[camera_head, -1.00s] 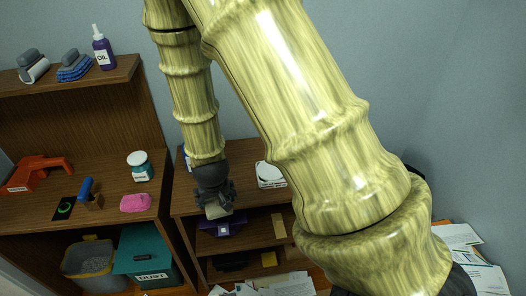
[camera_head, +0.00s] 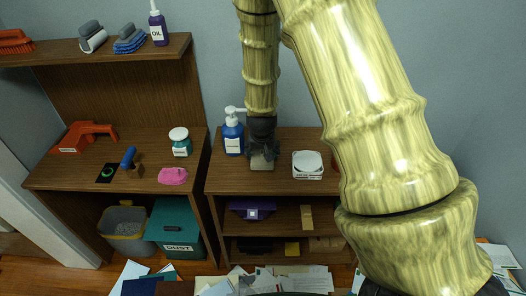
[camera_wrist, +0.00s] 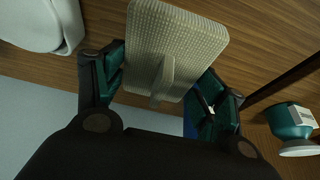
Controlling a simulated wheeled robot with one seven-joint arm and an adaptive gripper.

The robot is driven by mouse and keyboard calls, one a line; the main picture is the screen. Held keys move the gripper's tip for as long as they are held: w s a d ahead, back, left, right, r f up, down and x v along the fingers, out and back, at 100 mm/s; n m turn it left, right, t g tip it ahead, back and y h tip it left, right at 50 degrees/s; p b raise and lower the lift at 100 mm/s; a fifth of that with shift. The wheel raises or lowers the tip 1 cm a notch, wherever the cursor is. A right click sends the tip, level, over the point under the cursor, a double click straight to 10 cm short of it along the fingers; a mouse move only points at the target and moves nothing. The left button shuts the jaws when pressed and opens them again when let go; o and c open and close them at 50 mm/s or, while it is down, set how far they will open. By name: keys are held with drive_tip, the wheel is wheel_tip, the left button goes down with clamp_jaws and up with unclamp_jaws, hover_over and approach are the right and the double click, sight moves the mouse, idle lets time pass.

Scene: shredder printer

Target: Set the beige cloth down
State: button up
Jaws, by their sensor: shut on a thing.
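The beige cloth (camera_wrist: 175,48) is a flat, woven-looking pad with a raised strip on the side facing the wrist camera. My gripper (camera_wrist: 158,82) is shut on it, one finger at each side. In the head view the cloth (camera_head: 262,163) shows as a small pale patch below my gripper (camera_head: 262,150). It is over the top of the right-hand wooden cabinet (camera_head: 285,178), near the front edge. I cannot tell whether the cloth touches the surface.
A blue pump bottle (camera_head: 233,137) stands just left of my gripper. Papers (camera_head: 270,281) litter the floor.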

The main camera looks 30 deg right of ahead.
drive_tip(key=shift+w+d+f, duration=0.1)
drive_tip(key=shift+w+d, duration=0.3)
drive_tip(key=shift+w, duration=0.2)
drive_tip(key=shift+w+d, duration=0.35)
drive_tip(key=shift+w, duration=0.2)
drive_tip(key=shift+f+p, duration=0.7)
drive_tip(key=shift+f, duration=1.05)
drive_tip(key=shift+f, duration=0.1)
drive_tip(key=o, duration=0.9)
